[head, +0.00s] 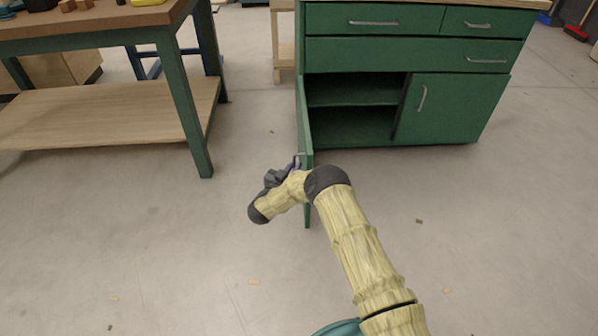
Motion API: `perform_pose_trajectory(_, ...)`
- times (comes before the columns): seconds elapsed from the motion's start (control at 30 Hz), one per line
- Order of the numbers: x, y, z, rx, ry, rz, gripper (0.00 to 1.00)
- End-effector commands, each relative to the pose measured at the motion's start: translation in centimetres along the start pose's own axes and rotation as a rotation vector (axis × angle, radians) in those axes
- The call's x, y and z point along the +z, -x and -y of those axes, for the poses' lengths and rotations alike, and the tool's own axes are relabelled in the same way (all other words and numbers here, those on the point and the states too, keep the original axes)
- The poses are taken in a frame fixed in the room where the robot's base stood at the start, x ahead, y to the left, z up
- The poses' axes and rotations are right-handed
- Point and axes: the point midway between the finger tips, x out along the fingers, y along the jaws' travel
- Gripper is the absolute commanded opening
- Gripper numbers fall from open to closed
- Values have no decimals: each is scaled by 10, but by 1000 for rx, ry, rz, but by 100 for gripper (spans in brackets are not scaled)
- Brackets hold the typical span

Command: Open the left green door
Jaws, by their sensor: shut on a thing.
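The green cabinet (413,52) stands at the back right. Its left green door (305,125) is swung wide open toward me and shows nearly edge-on, leaving the shelf compartment (352,108) open to view. My gripper (298,162) is at the door's near end, on the handle side. It is shut on the door's handle, which is mostly hidden by the gripper and my arm. The right green door (455,108), with its silver handle, is closed.
A workbench (180,100) with green legs and a low wooden shelf stands at the left, apart from the open door. Open grey floor lies between them and in front of the cabinet. Small scraps (254,282) lie on the floor.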

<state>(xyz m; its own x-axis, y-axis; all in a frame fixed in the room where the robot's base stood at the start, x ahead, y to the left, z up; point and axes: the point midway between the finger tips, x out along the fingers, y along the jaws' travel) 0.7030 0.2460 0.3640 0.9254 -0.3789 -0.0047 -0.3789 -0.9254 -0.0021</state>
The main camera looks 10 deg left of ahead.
Motion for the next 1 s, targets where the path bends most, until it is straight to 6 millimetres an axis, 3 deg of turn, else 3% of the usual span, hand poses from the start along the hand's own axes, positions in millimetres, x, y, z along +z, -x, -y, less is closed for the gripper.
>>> perform_pose_trajectory(0.67, -7, -8, 6, 55, -4, -17, 0)
perform_pose_trajectory(0.7, -7, -8, 6, 55, -4, -17, 18)
perform_pose_trajectory(0.77, -6, -7, 6, 55, -3, -15, 30)
perform_pose_trajectory(1.0, -3, -3, 9, 49, -1, -9, 32)
